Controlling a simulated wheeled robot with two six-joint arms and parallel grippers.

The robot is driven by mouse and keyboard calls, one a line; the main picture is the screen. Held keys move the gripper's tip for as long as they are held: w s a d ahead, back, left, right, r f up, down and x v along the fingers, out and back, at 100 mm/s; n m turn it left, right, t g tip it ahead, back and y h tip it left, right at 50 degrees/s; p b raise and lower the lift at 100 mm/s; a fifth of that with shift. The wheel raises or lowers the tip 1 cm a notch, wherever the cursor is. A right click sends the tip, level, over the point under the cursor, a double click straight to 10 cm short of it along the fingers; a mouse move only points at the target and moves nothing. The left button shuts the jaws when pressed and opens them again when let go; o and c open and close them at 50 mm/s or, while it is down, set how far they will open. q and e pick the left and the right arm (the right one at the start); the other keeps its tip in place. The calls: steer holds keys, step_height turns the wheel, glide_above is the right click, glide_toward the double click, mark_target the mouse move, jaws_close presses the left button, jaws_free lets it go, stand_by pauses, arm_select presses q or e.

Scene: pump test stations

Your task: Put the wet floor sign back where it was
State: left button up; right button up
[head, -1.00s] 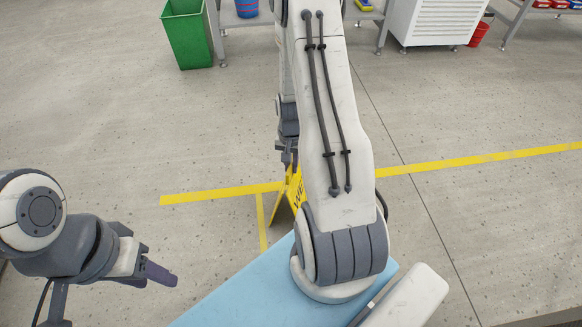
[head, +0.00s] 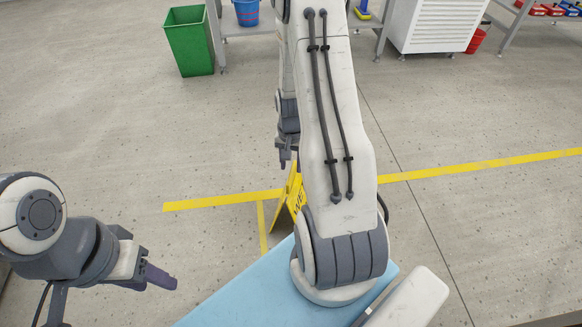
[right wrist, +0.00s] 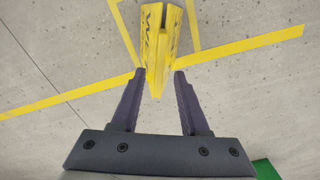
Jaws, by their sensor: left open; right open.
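The yellow wet floor sign (head: 289,203) stands on the floor by the yellow floor line, partly hidden behind my right arm. In the right wrist view the sign (right wrist: 160,45) has its top edge near and between the fingertips. My right gripper (right wrist: 158,76) is open, with a finger on either side of the sign's top and small gaps showing. In the head view the right gripper (head: 286,160) is just above the sign. My left gripper (head: 160,277) is out over the floor at the left, away from the sign.
A yellow floor line (head: 225,199) crosses the floor, with a short branch (head: 262,228) near the sign. A green bin (head: 189,42), a blue bucket (head: 247,12), a white cabinet (head: 436,26) and a red bucket (head: 476,41) stand at the back. The floor between is clear.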

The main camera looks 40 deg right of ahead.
step_height(320, 180, up, 7)
steer(key=p, duration=0.3)
steer(key=a+r+n, duration=0.4)
steer(key=a+r, duration=0.1)
steer(key=a, duration=0.4)
steer(key=a+r+n, duration=0.4)
steer(key=a+r, duration=0.2)
steer(key=a, duration=0.3)
arm_select(q)
step_height(320, 180, up, 4)
steer(key=shift+f, duration=0.1)
arm_select(e)
steer(key=s+a+r+n, duration=0.3)
steer(key=s+a+n, duration=0.2)
steer(key=s, duration=0.3)
steer(key=s+a+r+n+y, duration=0.1)
steer(key=s+a+r+n, duration=0.3)
steer(key=s+a, duration=0.4)
steer(key=shift+s+r+n, duration=0.15)
steer(key=shift+r+n, duration=0.05)
steer(key=shift+n, duration=0.4)
arm_select(q)
step_height(320, 180, up, 42)
steer(key=p, duration=4.2)
arm_select(e)
step_height(320, 180, up, 42)
steer(key=shift+r, duration=0.1)
